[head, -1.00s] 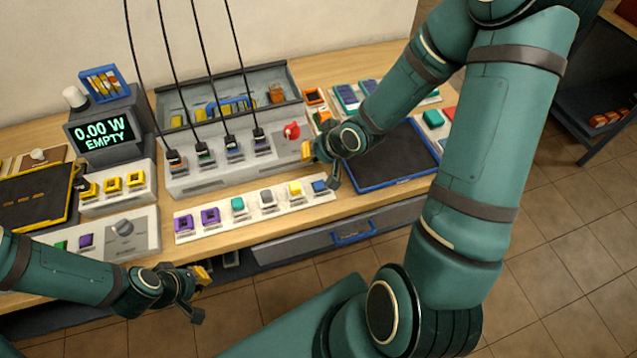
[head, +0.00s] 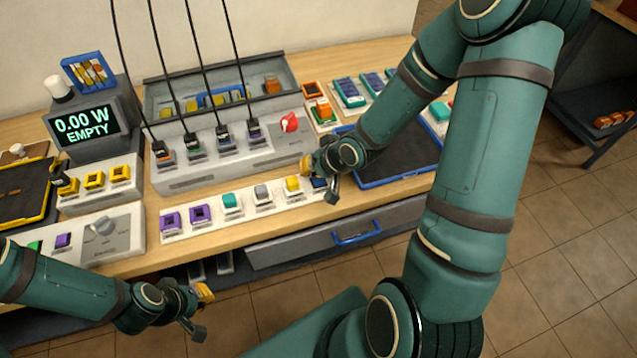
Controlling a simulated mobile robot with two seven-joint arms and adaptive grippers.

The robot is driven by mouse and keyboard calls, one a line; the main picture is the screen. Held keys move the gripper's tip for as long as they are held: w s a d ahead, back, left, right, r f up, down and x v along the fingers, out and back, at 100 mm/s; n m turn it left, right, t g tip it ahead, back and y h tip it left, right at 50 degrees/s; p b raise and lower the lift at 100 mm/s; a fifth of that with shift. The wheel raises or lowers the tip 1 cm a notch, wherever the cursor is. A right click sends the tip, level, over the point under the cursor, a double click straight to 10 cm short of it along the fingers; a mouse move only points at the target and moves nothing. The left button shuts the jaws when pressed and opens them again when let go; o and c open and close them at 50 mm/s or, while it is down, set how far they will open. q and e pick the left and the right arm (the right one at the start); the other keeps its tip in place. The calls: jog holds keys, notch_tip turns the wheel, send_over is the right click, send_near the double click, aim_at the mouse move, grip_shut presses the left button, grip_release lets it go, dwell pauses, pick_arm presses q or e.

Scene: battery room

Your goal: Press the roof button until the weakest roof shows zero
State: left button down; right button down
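A dark meter (head: 92,130) at the back left reads "0.00 W EMPTY" in green. A white strip (head: 215,229) along the bench front carries a row of coloured blocks: two purple ones, a teal one (head: 232,201), a grey one (head: 262,193), a yellow one (head: 292,184) and a blue one (head: 320,184). I cannot tell which control is the roof button. My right gripper (head: 318,180) is open at the strip's right end, partly hiding the blue block; contact is unclear. My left gripper (head: 201,312) is open and empty in front of the bench.
A grey console (head: 222,163) with a red knob (head: 289,122) and several cabled plugs stands behind the strip. A panel with a grey dial (head: 103,227) is at the left. A blue-rimmed dark tray (head: 400,177) lies under my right forearm. A drawer with a blue handle (head: 356,233) is below.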

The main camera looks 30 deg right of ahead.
aim_at(312, 179)
jog(key=shift+f, duration=0.1)
dwell(1.3)
jog(key=shift+f+b, duration=0.3)
jog(key=shift+f+b, duration=0.3)
jog(key=shift+f, duration=0.05)
dwell(0.7)
jog(key=shift+r, duration=0.1)
jog(key=shift+r+p, duration=0.7)
jog(key=shift+p, duration=0.1)
notch_tip(312, 179, up, 5)
jog(key=p, duration=0.4)
jog(key=shift+p, duration=0.4)
